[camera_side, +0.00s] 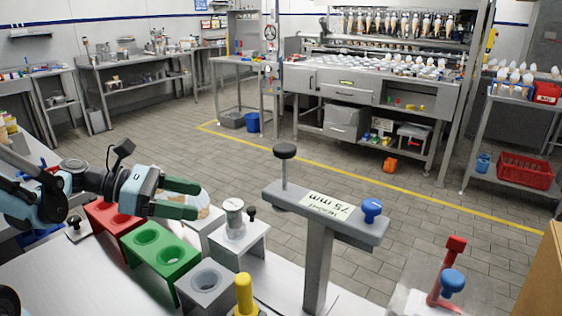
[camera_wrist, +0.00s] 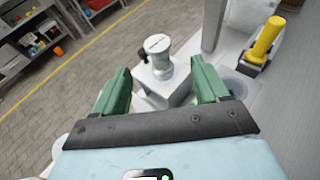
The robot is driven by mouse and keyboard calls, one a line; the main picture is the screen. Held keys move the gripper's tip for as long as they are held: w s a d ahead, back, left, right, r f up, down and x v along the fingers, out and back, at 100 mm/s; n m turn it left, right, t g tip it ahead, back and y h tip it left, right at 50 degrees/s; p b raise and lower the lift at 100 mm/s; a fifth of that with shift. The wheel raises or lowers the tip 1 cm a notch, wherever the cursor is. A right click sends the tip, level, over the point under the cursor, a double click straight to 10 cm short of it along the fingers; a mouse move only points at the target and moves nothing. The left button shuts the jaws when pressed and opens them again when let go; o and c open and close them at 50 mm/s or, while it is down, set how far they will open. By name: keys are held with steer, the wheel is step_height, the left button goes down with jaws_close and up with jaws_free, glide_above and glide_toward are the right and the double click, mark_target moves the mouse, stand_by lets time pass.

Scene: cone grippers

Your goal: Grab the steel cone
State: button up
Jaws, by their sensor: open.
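The steel cone (camera_side: 234,214) is a grey metal piece standing upright in a pale block-shaped holder (camera_side: 240,240) in the side view. Its flat round top faces up. In the wrist view the steel cone (camera_wrist: 158,52) stands ahead of and between the two fingertips, with a small black knob beside it. My gripper (camera_side: 198,199) has two green fingers spread apart, pointing right toward the cone in the side view, with a gap before it. In the wrist view my gripper (camera_wrist: 160,75) has nothing between its fingers.
Red (camera_side: 105,212), green (camera_side: 160,248) and grey (camera_side: 205,281) holders with round holes stand in a row nearby. A yellow-handled piece (camera_side: 244,293) is at the front. A grey T-shaped stand (camera_side: 318,255) marked "75 mm" rises right of the cone. A tan object shows behind my fingers.

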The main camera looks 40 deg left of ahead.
mark_target(228, 204)
steer(key=x, duration=1.1)
steer(key=shift+w+r, duration=0.1)
steer(key=shift+w, duration=0.15)
jaws_close()
steer(key=shift+r, duration=0.15)
